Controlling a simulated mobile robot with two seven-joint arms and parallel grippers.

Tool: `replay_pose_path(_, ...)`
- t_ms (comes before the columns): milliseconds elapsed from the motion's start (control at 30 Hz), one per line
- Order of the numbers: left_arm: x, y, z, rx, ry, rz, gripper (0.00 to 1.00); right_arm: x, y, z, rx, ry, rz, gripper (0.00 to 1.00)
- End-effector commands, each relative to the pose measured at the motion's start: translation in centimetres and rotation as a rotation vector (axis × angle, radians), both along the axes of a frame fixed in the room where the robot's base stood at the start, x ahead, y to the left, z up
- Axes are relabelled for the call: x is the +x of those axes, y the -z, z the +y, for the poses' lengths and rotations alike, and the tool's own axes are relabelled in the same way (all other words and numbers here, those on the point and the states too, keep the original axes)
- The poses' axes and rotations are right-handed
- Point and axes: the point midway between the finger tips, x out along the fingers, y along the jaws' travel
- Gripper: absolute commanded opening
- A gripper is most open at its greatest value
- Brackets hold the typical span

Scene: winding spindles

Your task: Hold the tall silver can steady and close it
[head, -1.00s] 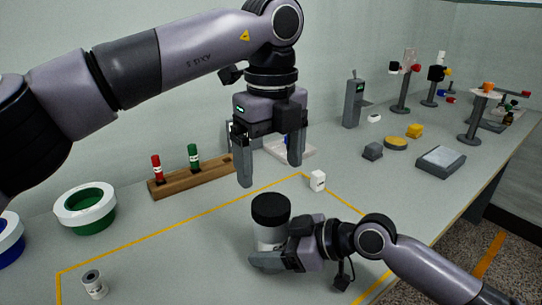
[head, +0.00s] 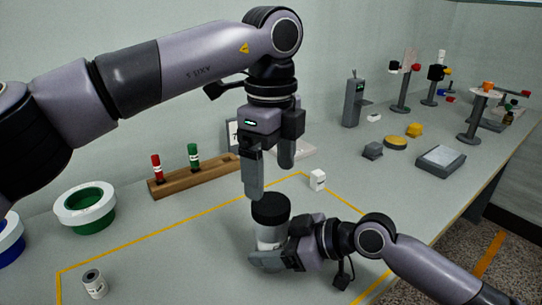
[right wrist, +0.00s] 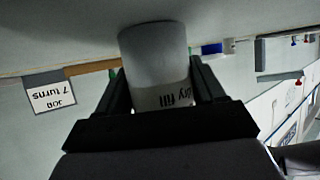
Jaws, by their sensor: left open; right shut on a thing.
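The tall silver can (head: 271,236) stands upright on the table inside the yellow outline, with a black lid (head: 271,208) on top. In the right wrist view the can (right wrist: 155,62) sits between the fingers, with part of a label reading "dry fill". My right gripper (head: 268,259) is shut on the can low on its body. My left gripper (head: 270,176) is open and points down just above the lid, fingers apart. One left finger partly overlaps the lid's edge in the head view, so I cannot tell whether it touches.
A small white box (head: 317,180) stands behind the can, and a small silver can (head: 95,284) is at the front left. A wooden rack (head: 200,176) holds red and green markers. A sign (right wrist: 52,94) reads "JOB 7 turns".

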Motion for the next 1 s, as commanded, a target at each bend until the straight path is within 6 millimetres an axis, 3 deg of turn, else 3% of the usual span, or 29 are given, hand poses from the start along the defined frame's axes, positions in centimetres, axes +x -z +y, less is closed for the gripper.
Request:
replay_pose_path(200, 0.0, 3.7, 0.1, 0.001, 0.0, 0.003, 0.89, 0.0, 0.0, 0.0, 0.0, 0.0, 0.0, 0.0)
replay_pose_path(400, 0.0, 5.8, 0.1, 0.001, -0.001, 0.002, 0.89, 0.0, 0.0, 0.0, 0.0, 0.0, 0.0, 0.0)
replay_pose_path(767, 0.0, 6.4, 0.0, 0.001, -0.001, 0.0, 0.89, 0.0, 0.0, 0.0, 0.0, 0.0, 0.0, 0.0)
replay_pose_path(800, 0.0, 6.4, 0.0, 0.001, -0.001, 0.0, 0.86, 0.0, 0.0, 0.0, 0.0, 0.0, 0.0, 0.0)
replay_pose_path(967, 0.0, 6.3, 0.0, 0.001, -0.001, 0.0, 0.34, 0.0, 0.0, 0.0, 0.0, 0.0, 0.0, 0.0)
replay_pose_path(1000, 0.0, 6.3, 0.0, 0.001, -0.001, 0.0, 0.32, 0.0, 0.0, 0.0, 0.0, 0.0, 0.0, 0.0)
